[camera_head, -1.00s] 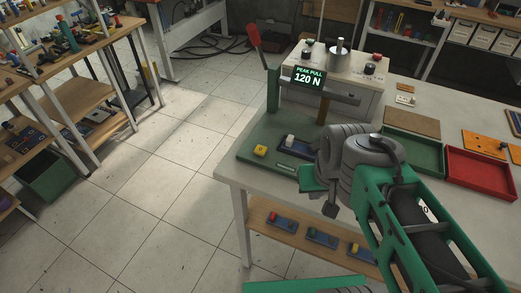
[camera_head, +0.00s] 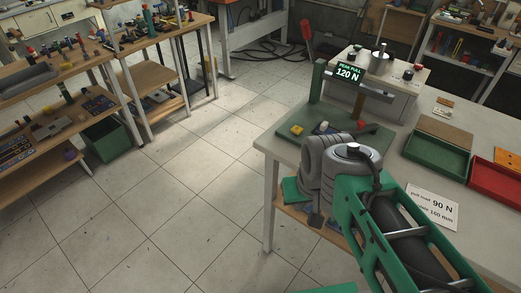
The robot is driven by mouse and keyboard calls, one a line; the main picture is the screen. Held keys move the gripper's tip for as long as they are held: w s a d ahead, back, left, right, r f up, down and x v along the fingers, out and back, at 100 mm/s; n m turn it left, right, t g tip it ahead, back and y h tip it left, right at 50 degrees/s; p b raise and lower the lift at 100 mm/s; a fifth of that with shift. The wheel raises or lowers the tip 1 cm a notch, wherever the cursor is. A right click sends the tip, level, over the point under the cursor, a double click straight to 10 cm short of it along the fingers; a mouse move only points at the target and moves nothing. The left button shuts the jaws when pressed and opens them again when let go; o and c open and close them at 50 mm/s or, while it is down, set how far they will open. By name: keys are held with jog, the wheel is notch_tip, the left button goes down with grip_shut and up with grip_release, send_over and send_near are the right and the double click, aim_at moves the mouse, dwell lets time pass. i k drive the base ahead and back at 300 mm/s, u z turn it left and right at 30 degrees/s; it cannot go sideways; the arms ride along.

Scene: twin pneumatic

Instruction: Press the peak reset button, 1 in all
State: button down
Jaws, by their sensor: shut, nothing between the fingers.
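A yellow button (camera_head: 297,130) sits at the base's front left corner. A pale knob or block (camera_head: 323,126) is just right of it. I see no readable label marking which is the peak reset button. My gripper (camera_head: 316,221) is shut and empty, pointing down in front of the bench's near edge, below and apart from the yellow button. My arm hides part of the base.
A grey box with knobs (camera_head: 380,92) stands behind the tester.

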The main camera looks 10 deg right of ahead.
aim_at(297, 129)
jog(key=u, duration=0.7)
jog(key=k, duration=1)
jog(key=u, duration=1)
jog(key=i, duration=1.6)
jog(key=z, duration=1.15)
jog(key=i, duration=0.8)
jog(key=z, duration=0.9)
